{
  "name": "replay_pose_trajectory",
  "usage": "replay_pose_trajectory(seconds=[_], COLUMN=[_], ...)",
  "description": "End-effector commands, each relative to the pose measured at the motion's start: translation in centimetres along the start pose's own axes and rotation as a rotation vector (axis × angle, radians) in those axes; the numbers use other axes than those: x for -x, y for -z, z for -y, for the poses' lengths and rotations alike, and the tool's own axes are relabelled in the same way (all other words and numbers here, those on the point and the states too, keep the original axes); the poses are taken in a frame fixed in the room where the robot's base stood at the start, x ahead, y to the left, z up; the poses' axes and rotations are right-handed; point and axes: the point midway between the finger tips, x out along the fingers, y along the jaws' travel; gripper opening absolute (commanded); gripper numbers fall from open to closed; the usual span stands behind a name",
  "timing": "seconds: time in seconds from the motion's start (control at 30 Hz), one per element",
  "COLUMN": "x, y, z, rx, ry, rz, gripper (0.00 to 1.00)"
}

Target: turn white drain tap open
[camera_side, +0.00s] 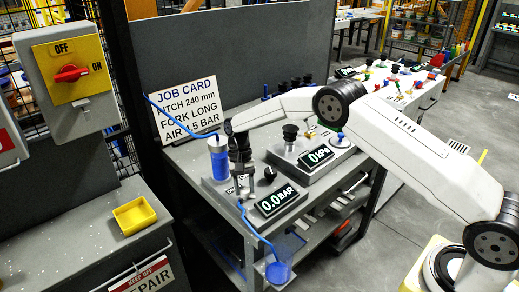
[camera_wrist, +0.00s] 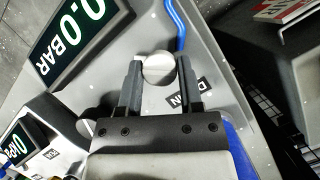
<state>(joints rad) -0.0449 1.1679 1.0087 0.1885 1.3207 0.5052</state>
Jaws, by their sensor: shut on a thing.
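The white drain tap (camera_wrist: 159,69) is a round white knob on a grey panel in the wrist view, beside a partly covered label (camera_wrist: 190,97). My gripper (camera_wrist: 160,72) has one dark finger on each side of the knob and is shut on it.
A blue hose (camera_side: 258,236) runs from the panel down to a clear blue container (camera_side: 278,271). A second unit with a 0 kPa display (camera_side: 317,156) stands behind. A job card (camera_side: 187,103) stands at the back. A yellow tray (camera_side: 134,215) sits on the left bench.

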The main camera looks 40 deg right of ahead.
Motion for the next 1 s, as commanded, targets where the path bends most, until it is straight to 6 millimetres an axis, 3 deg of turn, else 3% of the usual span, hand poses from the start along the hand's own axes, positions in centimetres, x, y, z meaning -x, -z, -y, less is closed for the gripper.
replay_pose_trajectory(seconds=[0.6, 1.0], x=[-0.09, -0.11], y=[-0.14, -0.14], z=[0.19, 0.17], rx=[0.508, 0.644], ry=[-0.214, -0.269], rz=[-0.017, -0.022], gripper=[0.00, 0.00])
